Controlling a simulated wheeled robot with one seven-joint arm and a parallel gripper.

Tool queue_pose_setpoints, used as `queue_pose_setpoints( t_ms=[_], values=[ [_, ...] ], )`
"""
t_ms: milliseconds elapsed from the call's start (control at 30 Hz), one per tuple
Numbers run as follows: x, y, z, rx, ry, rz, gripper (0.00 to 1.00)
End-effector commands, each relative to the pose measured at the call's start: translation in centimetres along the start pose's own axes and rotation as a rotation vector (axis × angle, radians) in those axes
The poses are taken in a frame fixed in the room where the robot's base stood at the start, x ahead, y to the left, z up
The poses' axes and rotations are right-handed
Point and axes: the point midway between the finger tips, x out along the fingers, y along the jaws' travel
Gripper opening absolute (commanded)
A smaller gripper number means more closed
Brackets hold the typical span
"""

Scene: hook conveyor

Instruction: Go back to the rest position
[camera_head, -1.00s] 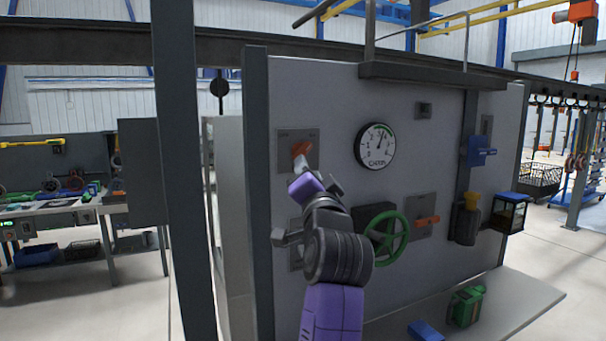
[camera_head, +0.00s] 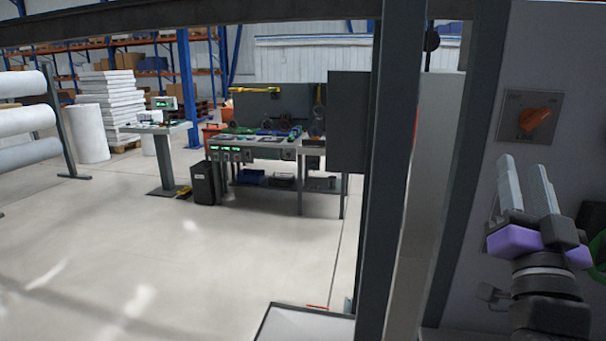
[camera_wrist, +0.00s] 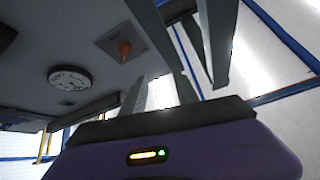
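My gripper (camera_head: 524,165) is at the right of the head view, pointing up. Its two pale fingers stand apart with nothing between them. It is in front of the grey panel, below the orange rotary switch (camera_head: 534,119) on its square plate, and looks clear of it. In the wrist view the fingers of my gripper (camera_wrist: 161,82) also show a gap. There the orange switch (camera_wrist: 124,48) lies beyond them, up and to the left, with the round gauge (camera_wrist: 70,77) at the left.
A dark post (camera_head: 402,150) stands left of the panel. A workbench (camera_head: 262,148) with tools and a black bin (camera_head: 202,185) are farther back. White rolls (camera_head: 25,120) are on a rack at far left. The pale floor (camera_head: 180,270) between is largely open.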

Motion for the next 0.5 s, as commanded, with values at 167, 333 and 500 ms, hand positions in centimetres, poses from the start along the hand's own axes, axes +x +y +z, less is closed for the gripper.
queue_pose_setpoints(
  t_ms=[167, 333, 500],
  values=[
    [-6.5, -1.1, 3.5, -0.108, -0.052, -0.098, 0.36],
    [-12.8, -1.6, 6.0, -0.177, -0.112, -0.179, 0.36],
    [-19.5, -1.6, 8.0, -0.218, -0.189, -0.245, 0.36]
  ],
)
